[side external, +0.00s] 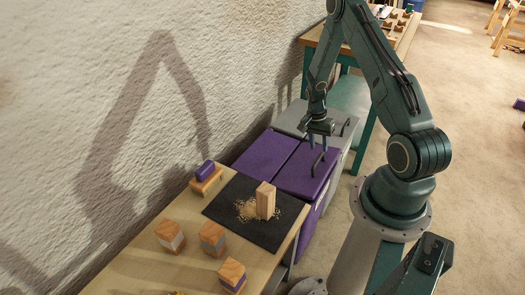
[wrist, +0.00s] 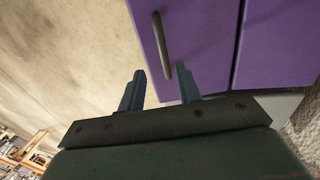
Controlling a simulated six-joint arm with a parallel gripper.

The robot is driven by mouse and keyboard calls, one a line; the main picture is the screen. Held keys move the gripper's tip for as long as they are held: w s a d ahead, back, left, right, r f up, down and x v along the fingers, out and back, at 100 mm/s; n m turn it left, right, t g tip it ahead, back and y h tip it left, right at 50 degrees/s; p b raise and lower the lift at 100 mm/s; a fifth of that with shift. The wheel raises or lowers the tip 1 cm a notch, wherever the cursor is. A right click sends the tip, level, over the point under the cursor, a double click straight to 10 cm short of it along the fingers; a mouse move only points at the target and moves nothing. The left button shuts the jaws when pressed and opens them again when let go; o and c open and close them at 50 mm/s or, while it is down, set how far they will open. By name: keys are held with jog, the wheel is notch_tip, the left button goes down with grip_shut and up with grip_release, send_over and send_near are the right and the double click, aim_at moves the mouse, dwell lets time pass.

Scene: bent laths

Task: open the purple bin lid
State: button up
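The purple bin (side external: 266,155) stands beyond the workbench, against the wall. Its purple lid (side external: 301,176) looks closed and flat, and a dark bar handle (side external: 319,162) sits on it. In the wrist view the purple lid (wrist: 205,50) fills the upper right and the handle (wrist: 160,42) runs up from between my fingers' tips. My gripper (side external: 318,136) is over the lid by the handle. In the wrist view my gripper (wrist: 160,74) is open, one finger on each side of the handle's near end. I cannot tell whether either finger touches it.
A grey bin (side external: 292,117) with its own handle stands just behind the purple one. The workbench (side external: 135,258) in front carries a dark mat (side external: 230,215), an upright wooden block (side external: 266,200) and several striped blocks. The rough wall (side external: 60,120) is close on the left.

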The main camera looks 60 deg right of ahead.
jog(key=w+a+r+n+t, duration=0.1)
jog(key=a+r, duration=0.3)
jog(key=r, duration=0.4)
jog(key=w+a+r+n+t, duration=0.1)
jog(key=w+a+r+n, duration=0.2)
jog(key=r, duration=0.6)
jog(key=w+a+r+n+h, duration=0.1)
jog(key=a+r, duration=0.3)
jog(key=r, duration=0.5)
jog(key=shift+w+a+r+n+t, duration=0.15)
jog(key=shift+w+a+n+t, duration=0.25)
jog(key=shift+w+n, duration=0.35)
jog(key=shift+s, duration=0.1)
jog(key=s+d+f+m, duration=0.3)
jog(key=d+f, duration=0.2)
jog(key=f, duration=0.4)
jog(key=s+d+f+m+y, duration=0.1)
jog(key=s+d+f+m, duration=0.2)
jog(key=d+f, duration=0.3)
notch_tip(320, 180, down, 3)
jog(key=shift+s+d+f+g, duration=0.2)
jog(key=shift+s+g, duration=0.2)
jog(key=shift+s, duration=0.15)
jog(key=shift+f+m, duration=0.1)
jog(key=shift+m, duration=0.15)
